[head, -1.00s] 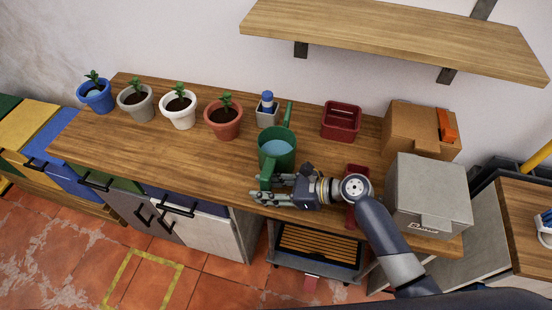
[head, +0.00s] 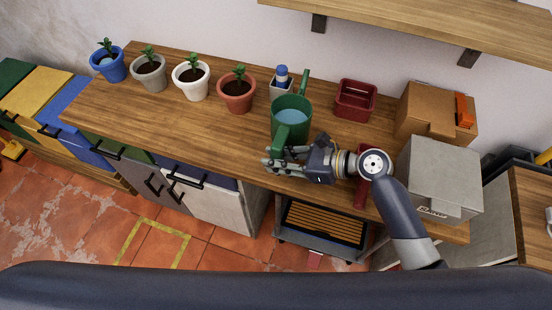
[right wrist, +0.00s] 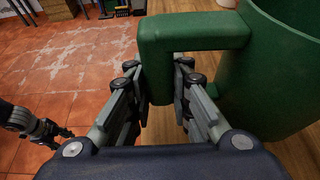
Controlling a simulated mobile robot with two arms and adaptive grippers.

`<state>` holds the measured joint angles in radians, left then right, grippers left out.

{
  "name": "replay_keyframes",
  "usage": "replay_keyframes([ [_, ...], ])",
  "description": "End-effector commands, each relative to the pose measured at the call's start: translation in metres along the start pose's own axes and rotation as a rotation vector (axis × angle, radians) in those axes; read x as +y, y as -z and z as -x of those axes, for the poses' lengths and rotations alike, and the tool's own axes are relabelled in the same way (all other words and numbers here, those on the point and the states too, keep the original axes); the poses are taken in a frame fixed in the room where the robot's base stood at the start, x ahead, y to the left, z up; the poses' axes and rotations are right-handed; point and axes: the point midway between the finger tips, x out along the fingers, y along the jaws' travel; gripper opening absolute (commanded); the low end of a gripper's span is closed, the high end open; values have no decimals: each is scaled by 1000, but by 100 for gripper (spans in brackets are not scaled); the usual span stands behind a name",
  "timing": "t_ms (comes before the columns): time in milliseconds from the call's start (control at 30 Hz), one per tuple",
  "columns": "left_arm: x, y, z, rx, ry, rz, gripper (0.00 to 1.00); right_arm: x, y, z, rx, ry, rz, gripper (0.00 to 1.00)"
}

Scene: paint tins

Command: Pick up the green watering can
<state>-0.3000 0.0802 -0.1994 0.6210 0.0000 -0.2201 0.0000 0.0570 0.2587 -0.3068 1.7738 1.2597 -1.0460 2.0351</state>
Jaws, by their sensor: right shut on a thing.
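The green watering can (head: 291,104) is at the middle of the wooden worktop, upright, with pale blue inside and its spout toward the wall. My right gripper (head: 272,160) is shut on its handle, on the near side. In the right wrist view the green handle (right wrist: 190,31) runs between the two fingers (right wrist: 160,85), and the can's body (right wrist: 265,75) is at the right. Whether the can's base is clear of the worktop is hard to tell. What looks like my left gripper (right wrist: 38,128) shows at the left edge of the right wrist view, its jaws unclear.
Potted plants (head: 237,92) stand in a row to the left. A small pot with a blue-capped bottle (head: 281,82) stands just behind the can. A dark red bin (head: 355,100), a cardboard box (head: 435,112) and a grey box (head: 440,175) are to the right. A shelf (head: 420,25) hangs above.

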Motion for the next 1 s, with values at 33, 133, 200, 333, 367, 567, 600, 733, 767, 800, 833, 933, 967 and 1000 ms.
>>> replay_keyframes([
  [33, 0, 1, -1, 1, 0, 0, 40, 11, 3, 5, 1, -3, -1, 0],
  [133, 0, 1, -3, 2, 0, 0, 40, 30, 6, 16, 1, -3, -2, 0],
  [200, 0, 1, -4, 2, 0, 0, 40, 45, 8, 26, 2, -3, -2, 0],
  [333, 0, 1, -7, 2, 0, 0, 40, 73, 12, 43, 2, -4, -3, 0],
  [367, 0, 1, -7, 2, 0, 0, 40, 79, 12, 46, 2, -4, -3, 0],
  [567, 0, 0, -10, 2, 0, 0, 40, 109, 15, 65, 0, -3, -1, 0],
  [600, 0, 0, -11, 2, 0, 0, 40, 113, 16, 67, 1, -3, -2, 0],
  [733, 0, 0, -12, 1, 0, 0, 40, 121, 16, 73, -1, -1, -1, 0],
  [767, 0, 0, -12, 1, 0, 0, 40, 122, 16, 74, -1, -1, -1, 0],
  [800, 0, 0, -12, 1, 0, 0, 40, 124, 16, 75, -1, -1, 0, 0],
  [833, 0, 0, -12, 1, 0, 0, 40, 125, 16, 75, -1, -1, 0, 0],
  [933, 0, 0, -12, 1, 0, 0, 40, 126, 16, 76, -1, -1, 0, 0],
  [967, 0, 0, -12, 1, 0, 0, 40, 126, 16, 76, -1, -1, 0, 0],
  [1000, 1, -1, -12, 0, 0, 0, 40, 126, 16, 76, -1, -1, 0, 0],
])
